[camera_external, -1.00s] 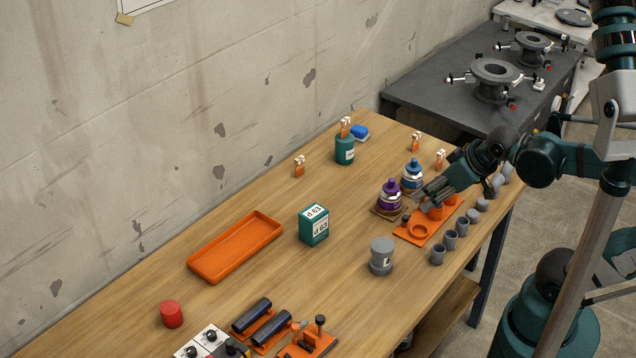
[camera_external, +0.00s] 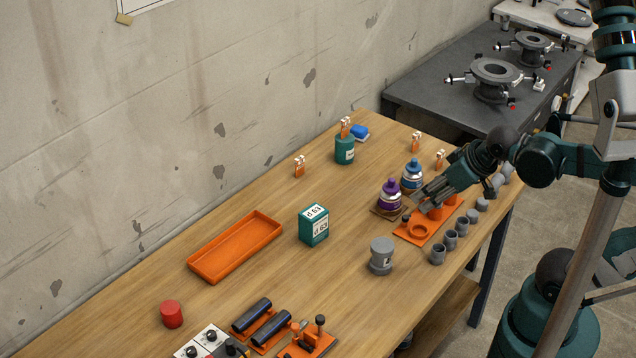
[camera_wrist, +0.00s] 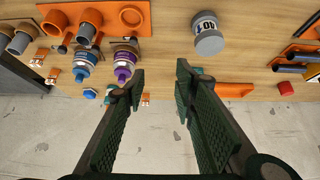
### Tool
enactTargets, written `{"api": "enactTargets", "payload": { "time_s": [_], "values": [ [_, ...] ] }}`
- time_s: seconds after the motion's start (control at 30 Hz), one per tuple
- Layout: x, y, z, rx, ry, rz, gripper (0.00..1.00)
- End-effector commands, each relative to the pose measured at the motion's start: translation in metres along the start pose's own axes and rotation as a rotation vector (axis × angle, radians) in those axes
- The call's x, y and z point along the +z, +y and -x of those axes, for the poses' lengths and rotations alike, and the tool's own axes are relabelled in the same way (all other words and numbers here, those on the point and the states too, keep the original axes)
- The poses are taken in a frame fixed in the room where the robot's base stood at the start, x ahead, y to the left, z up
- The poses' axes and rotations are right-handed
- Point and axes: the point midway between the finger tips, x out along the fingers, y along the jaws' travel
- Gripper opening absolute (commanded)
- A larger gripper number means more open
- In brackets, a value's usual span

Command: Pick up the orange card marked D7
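Several small orange cards with pale tops stand on the table: one near the wall (camera_external: 299,167), one at the back (camera_external: 416,142) and one beside my arm (camera_external: 440,157). Another orange card (camera_external: 345,126) sticks up from a teal pot (camera_external: 345,150). My gripper (camera_wrist: 160,82) is open and empty, above the table near the purple bottle (camera_external: 390,195).
An orange fixture plate (camera_external: 408,235), a blue bottle (camera_external: 412,174) and several grey cups (camera_external: 450,240) are near my gripper. A grey flanged part (camera_external: 381,256), a teal box (camera_external: 314,226) and an orange tray (camera_external: 236,244) stand farther left. The table between pot and box is clear.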

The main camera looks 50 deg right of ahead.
Motion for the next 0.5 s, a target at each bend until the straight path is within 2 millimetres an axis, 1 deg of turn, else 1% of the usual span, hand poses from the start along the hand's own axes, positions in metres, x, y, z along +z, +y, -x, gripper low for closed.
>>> {"api": "enactTargets", "payload": {
  "time_s": [0.27,0.5],
  "values": [
    [-0.003,0.002,0.0,0.005,-0.004,-0.012,0.28],
    [-0.018,0.015,-0.003,0.031,-0.026,-0.077,0.28]
  ]
}}
